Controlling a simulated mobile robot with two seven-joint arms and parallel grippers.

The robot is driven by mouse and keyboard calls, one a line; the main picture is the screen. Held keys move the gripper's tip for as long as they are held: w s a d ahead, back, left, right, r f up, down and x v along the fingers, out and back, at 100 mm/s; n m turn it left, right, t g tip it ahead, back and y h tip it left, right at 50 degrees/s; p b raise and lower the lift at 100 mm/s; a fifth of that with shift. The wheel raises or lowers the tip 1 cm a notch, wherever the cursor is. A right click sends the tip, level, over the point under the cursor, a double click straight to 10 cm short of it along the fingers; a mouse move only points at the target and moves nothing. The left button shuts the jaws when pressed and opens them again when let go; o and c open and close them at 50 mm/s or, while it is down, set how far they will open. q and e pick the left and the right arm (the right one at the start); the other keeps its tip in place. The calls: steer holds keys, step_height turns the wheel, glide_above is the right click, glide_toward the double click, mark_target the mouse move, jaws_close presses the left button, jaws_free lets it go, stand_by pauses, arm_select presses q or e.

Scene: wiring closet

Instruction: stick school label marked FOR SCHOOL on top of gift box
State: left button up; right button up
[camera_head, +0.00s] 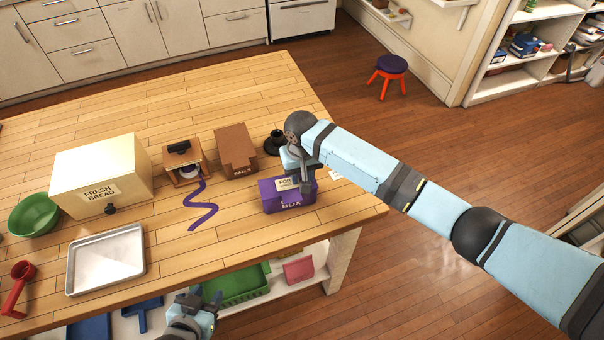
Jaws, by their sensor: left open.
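The purple gift box (290,204), marked BOX on its front, sits near the table's right front corner. A pale label (285,183) reading FOR shows at the top of the box; the rest of its text is hidden behind my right gripper. My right gripper (305,185) points down at the box top, right at the label. Its fingertips are too small and overlapped to tell whether they grip the label. My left gripper (204,298) is open and empty, low in front of the table's front edge, away from the box.
Another small white piece (335,175) lies right of the box. Behind stand a brown box (236,150), a black object (274,143) and a wooden dispenser (184,160) with purple ribbon (203,211). A bread box (100,175), metal tray (106,259) and green bowl (34,215) are left.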

step_height(320, 180, up, 14)
steer(key=b, duration=0.1)
steer(key=shift+f+b, duration=0.25)
steer(key=shift+b, duration=0.15)
steer(key=shift+d, duration=0.1)
steer(key=s+d+f+t+y, duration=0.1)
steer(key=s+d+f+y, duration=0.15)
steer(key=s+f, duration=0.35)
steer(key=s+d+f+y, duration=0.1)
steer(key=s+d+f, duration=0.25)
steer(key=s, duration=0.55)
steer(key=s+d+t+h, duration=0.3)
steer(key=s+d, duration=1.5)
steer(key=w+a+f+t+y, duration=0.1)
steer(key=w+a+f+t, duration=0.1)
steer(key=f, duration=0.5)
steer(key=w+a+f+t+y, duration=0.1)
steer(key=w+a+f+t, duration=0.2)
steer(key=f, duration=0.4)
steer(key=shift+a+t, duration=0.8)
steer(key=shift+t, duration=0.2)
